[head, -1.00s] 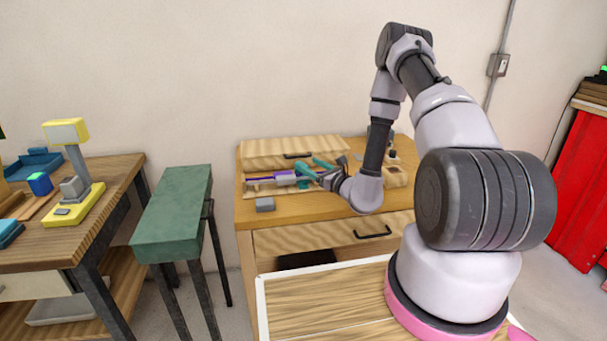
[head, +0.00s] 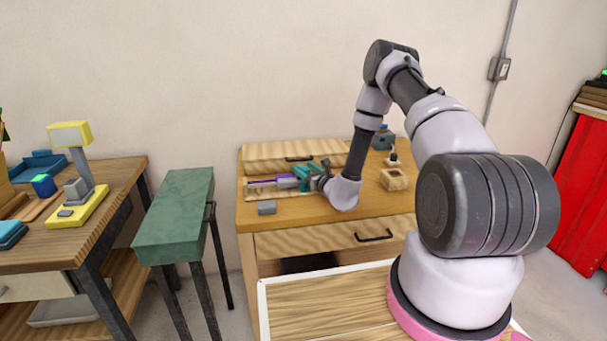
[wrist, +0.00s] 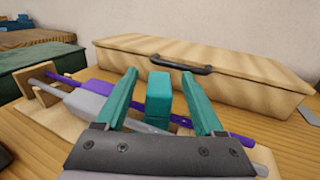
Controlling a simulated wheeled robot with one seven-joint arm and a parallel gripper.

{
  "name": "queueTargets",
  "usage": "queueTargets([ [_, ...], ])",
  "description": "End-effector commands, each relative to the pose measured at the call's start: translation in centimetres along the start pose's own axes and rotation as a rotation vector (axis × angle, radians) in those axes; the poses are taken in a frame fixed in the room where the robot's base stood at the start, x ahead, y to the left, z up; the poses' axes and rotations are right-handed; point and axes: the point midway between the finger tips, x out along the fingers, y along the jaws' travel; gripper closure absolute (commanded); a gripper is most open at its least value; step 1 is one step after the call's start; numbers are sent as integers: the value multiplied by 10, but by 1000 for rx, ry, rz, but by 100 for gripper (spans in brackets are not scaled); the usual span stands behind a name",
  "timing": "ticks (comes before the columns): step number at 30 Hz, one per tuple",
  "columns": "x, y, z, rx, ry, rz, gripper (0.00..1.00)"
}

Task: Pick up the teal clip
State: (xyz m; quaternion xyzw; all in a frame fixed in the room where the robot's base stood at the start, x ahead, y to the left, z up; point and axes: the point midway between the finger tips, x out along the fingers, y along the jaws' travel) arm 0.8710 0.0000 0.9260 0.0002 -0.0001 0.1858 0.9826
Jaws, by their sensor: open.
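The teal clip (wrist: 158,100) is a small upright block in the wrist view. It sits at the rods on a low wooden rack and rises between my gripper's fingers. My gripper (wrist: 160,78) is open, with one teal finger on each side of the clip and a visible gap on both sides. A purple rod (wrist: 243,140) and a grey rod (wrist: 88,104) lie along the rack. In the head view, my gripper (head: 304,176) is over the rack, and its teal fingers and the clip blend together there.
A wooden box with a dark handle (wrist: 180,64) stands close behind the rack. A grey block (head: 266,207) lies at the bench's front left. A wooden holder (head: 393,180) and a blue container (head: 383,137) stand to the right. A green stool (head: 175,215) is left of the bench.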

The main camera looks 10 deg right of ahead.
Motion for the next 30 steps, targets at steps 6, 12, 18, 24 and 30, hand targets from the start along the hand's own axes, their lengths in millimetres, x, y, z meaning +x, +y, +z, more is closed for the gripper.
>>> queueTargets([
  [6,8,1,0,1,0,1,30],
  [12,8,0,0,0,0,1,64],
  [18,8,0,0,0,0,1,100],
  [24,8,0,1,0,-1,1,100],
  [30,8,0,16,0,-2,0,100],
])
